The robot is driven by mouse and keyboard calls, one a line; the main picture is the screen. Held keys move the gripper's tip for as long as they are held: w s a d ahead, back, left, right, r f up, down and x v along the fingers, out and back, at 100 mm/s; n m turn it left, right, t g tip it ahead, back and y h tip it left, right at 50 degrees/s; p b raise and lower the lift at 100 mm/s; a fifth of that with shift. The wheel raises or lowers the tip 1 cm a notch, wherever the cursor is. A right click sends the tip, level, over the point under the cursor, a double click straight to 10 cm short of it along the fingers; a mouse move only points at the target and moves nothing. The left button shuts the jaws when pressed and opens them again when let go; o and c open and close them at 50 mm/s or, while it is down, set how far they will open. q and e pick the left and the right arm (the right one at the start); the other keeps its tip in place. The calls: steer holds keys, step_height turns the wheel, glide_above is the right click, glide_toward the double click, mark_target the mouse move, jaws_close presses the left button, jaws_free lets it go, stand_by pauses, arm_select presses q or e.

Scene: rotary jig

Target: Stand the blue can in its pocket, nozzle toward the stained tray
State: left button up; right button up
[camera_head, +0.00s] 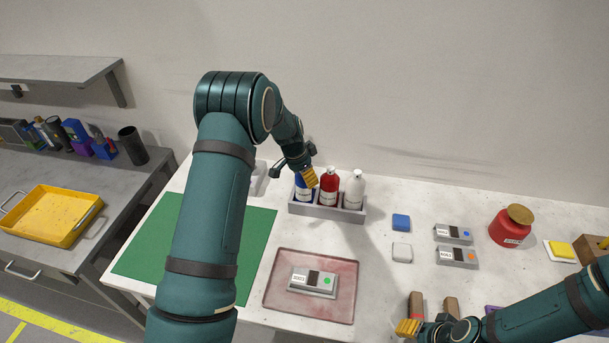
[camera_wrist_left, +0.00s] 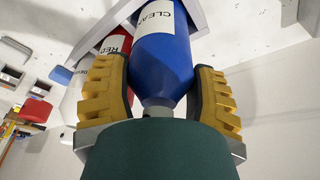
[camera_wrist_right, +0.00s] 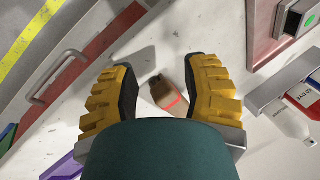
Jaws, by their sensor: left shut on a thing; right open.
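The blue can (camera_head: 303,192) stands in the left pocket of the grey rack (camera_head: 330,213), beside a red bottle (camera_head: 329,186) and a white bottle (camera_head: 354,189). My left gripper (camera_head: 309,176) is shut on the can's upper part from above. In the left wrist view the fingers flank the blue can (camera_wrist_left: 165,60), its white label partly showing. Its top is mostly hidden by the gripper, so I cannot tell where the nozzle points. The stained tray (camera_head: 342,300) lies in front of the rack. My right gripper (camera_head: 407,328) is open and empty, low at the front.
A grey device (camera_head: 313,282) sits on the stained tray. A green mat (camera_head: 150,250) is left; blue and white blocks, devices and a red jar (camera_head: 508,232) are right. A yellow tray (camera_head: 50,216) is on the side bench.

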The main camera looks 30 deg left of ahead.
arm_select(q)
steer(key=o, duration=1.3)
steer(key=shift+f, duration=0.1)
steer(key=shift+c, duration=0.2)
arm_select(e)
steer(key=shift+f, duration=0.1)
steer(key=shift+r, duration=0.25)
steer(key=shift+f, duration=0.15)
arm_select(q)
steer(key=v, duration=1.2)
steer(key=shift+r, duration=0.25)
